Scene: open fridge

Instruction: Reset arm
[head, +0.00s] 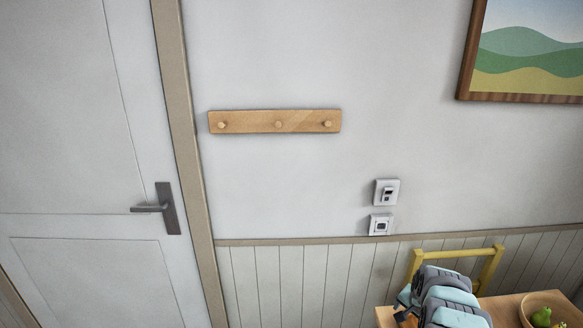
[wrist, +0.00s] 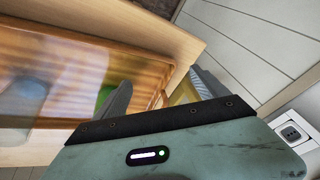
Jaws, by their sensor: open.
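My gripper (wrist: 163,88) shows in the wrist view, its two grey fingers spread apart with nothing held between them. The pale teal wrist housing with a small lit indicator fills the bottom of that view. In the head view my grey and teal arm is at the bottom right, over a wooden surface; the fingertips cannot be made out there.
A wooden table (head: 508,308) holds a bowl (head: 530,301) with green fruit. A yellow frame (head: 459,254) stands behind my arm. The wall has a peg rack (head: 300,121), sockets (head: 386,192) and a picture (head: 525,50). A closed door (head: 75,120) is left.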

